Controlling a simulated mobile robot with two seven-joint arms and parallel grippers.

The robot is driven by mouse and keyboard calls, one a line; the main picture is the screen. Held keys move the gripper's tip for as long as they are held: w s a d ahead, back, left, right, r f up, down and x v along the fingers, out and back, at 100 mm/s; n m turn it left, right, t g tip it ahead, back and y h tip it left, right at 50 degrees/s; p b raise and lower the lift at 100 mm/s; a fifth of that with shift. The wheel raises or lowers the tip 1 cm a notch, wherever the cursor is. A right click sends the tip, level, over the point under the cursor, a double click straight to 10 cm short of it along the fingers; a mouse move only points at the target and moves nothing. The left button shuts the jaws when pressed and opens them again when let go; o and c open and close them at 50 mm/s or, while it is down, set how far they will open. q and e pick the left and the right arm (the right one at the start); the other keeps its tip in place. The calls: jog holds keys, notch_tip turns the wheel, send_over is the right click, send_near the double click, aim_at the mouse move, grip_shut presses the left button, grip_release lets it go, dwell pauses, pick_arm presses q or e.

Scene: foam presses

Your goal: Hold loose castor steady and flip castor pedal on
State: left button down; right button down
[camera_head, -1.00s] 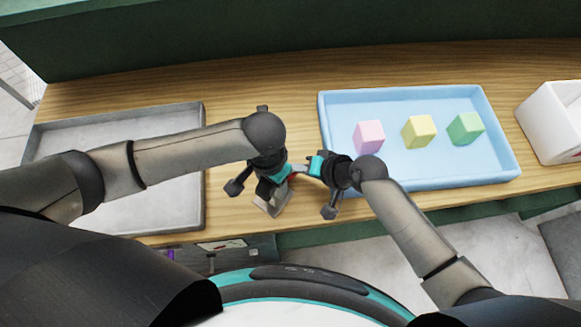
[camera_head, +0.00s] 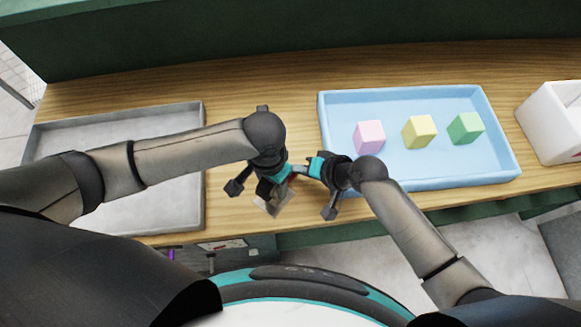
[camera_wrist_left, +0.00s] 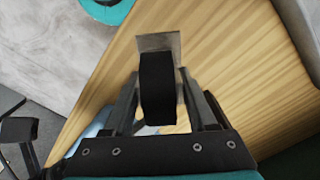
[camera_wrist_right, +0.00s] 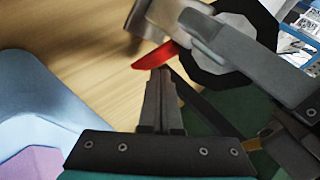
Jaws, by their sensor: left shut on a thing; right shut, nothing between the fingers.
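The loose castor has a black wheel (camera_wrist_left: 157,92) and a bare metal plate (camera_head: 270,206). My left gripper (camera_head: 278,190) is shut on it, with one finger on each side of the wheel in the left wrist view, and holds it near the bench's front edge. The red castor pedal (camera_wrist_right: 154,57) sticks out beside the metal bracket (camera_wrist_right: 152,20) in the right wrist view. My right gripper (camera_wrist_right: 160,75) is shut and empty, its tips just by the pedal. I cannot tell whether they touch it. In the head view the arms mostly hide the wheel.
A blue tray (camera_head: 420,183) holds a pink block (camera_head: 369,138), a yellow block (camera_head: 419,132) and a green block (camera_head: 466,129). A grey tray (camera_head: 195,155) lies at left under my left arm. A white bin (camera_head: 550,130) stands far right. Bare wood (camera_head: 265,90) lies between the trays.

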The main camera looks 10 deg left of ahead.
jog(key=shift+w+d+r, duration=0.1)
jog(key=shift+w+r, duration=0.05)
jog(key=shift+r, duration=0.35)
jog(key=shift+w+d+r, duration=0.1)
jog(key=shift+r, duration=0.35)
jog(key=shift+r, duration=0.1)
jog(key=r, duration=0.3)
jog(key=w+r, duration=0.1)
jog(key=shift+w+d+r, duration=0.1)
jog(key=shift+d+r, duration=0.15)
jog(key=shift+r, duration=0.1)
pick_arm(q)
jog(key=shift+c, duration=0.6)
grip_release()
